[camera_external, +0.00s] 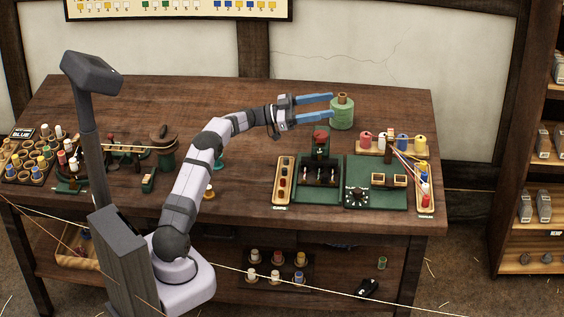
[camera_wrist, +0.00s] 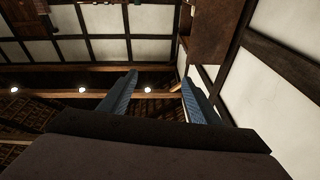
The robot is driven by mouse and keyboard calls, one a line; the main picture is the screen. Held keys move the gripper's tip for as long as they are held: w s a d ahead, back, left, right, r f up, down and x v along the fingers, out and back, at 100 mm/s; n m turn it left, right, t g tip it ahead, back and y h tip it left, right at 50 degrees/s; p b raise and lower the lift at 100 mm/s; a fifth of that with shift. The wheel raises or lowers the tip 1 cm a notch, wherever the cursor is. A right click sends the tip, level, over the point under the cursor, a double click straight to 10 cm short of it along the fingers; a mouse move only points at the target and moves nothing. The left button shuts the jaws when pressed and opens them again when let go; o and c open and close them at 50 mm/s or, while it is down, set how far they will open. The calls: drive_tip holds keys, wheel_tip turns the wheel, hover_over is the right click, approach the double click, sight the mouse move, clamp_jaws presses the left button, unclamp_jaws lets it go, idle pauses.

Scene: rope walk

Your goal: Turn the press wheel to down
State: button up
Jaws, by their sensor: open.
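My gripper (camera_external: 329,108) is open, with two blue fingers pointing right in the external view. Its fingertips appear beside a green spool-like jar with a brown top (camera_external: 342,112); I cannot tell the depth between them. In the wrist view, nothing is between the fingers of my gripper (camera_wrist: 160,78). A small dark green stand with a red round top (camera_external: 320,136) is below and right of the wrist; it may be the press and its wheel, but its setting is too small to read. A black knob (camera_external: 355,196) with white marks around it is on the green panel (camera_external: 385,200).
A rack of colored spools (camera_external: 392,146) is at the right, and a narrow tray (camera_external: 283,181) is left of the panels. Spools and small tools crowd the left. The wrist view faces beams and lamps (camera_wrist: 82,90).

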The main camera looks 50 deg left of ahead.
wheel_tip(320, 180, up, 8)
drive_tip(key=w+d+n+t+y, duration=0.2)
drive_tip(key=w+t, duration=0.1)
drive_tip(key=t, duration=0.3)
drive_tip(key=n+g+y, duration=0.3)
drive_tip(key=n+y, duration=1.3)
drive_tip(key=y, duration=0.8)
hover_over(321, 131)
drive_tip(key=w+d, duration=0.1)
drive_tip(key=d, duration=0.1)
wheel_tip(321, 131, down, 5)
drive_tip(key=s+f+g, duration=0.1)
drive_tip(key=f, duration=0.3)
drive_tip(key=s+d+f+g, duration=0.1)
drive_tip(key=s+f+g, duration=0.1)
drive_tip(key=f, duration=0.3)
drive_tip(key=s+f+g, duration=0.1)
drive_tip(key=f+g, duration=0.1)
drive_tip(key=f, duration=0.3)
drive_tip(key=shift+s+d, duration=0.3)
drive_tip(key=shift+s, duration=0.05)
drive_tip(key=shift+p+x, duration=0.45)
drive_tip(key=shift+x, duration=3.25)
drive_tip(key=shift+s+f, duration=0.1)
drive_tip(key=c, duration=1.1)
